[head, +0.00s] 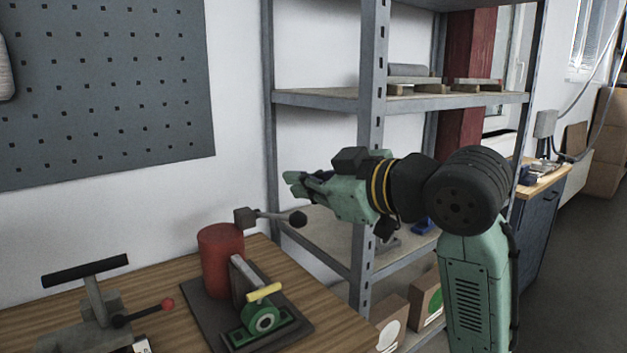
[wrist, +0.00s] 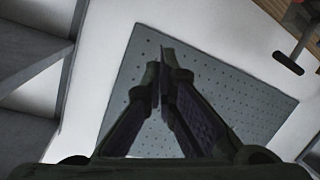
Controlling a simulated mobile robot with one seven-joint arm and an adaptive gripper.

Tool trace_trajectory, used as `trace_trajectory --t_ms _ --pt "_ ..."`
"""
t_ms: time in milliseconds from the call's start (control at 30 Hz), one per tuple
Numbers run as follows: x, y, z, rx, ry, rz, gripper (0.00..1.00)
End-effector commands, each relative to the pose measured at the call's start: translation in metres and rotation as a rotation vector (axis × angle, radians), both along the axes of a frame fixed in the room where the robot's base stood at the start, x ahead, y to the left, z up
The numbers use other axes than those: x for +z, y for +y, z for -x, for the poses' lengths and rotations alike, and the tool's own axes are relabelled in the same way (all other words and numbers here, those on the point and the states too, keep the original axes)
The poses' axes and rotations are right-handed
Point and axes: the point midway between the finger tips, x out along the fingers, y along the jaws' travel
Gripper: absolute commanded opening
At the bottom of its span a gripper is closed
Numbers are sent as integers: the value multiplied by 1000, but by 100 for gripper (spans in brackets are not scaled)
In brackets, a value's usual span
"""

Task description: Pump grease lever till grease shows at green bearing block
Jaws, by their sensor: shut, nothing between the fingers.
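A red cylinder (head: 222,262) stands on a dark base plate on the wooden bench, with a grey block and a lever (head: 268,215) at its top. The lever reaches right and ends in a black knob (head: 297,219). The green bearing block (head: 262,319) sits on the same plate, in front and to the right. A short yellow piece (head: 264,292) lies across its top; I cannot tell whether it is grease. My gripper (head: 289,181) is shut and empty, above the lever and apart from it. Its fingers also show closed in the wrist view (wrist: 161,68).
A grey press-like tool (head: 95,310) with a black bar and red-knobbed handle stands at the left of the bench (head: 335,325). A metal shelf rack (head: 372,120) rises behind my arm, holding boxes below. A pegboard (head: 110,85) hangs on the wall.

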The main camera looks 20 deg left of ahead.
Motion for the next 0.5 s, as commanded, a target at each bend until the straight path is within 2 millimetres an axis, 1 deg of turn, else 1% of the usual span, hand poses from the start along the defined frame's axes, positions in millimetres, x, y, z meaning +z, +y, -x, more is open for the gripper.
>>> trace_trajectory --t_ms 33,267,400,500 --pt "0 11 -5 4 3 1 0" --pt "-11 53 -29 2 2 0 0" --pt "-28 38 -31 -2 2 -2 0" --pt "-36 32 -32 -1 1 -1 0"
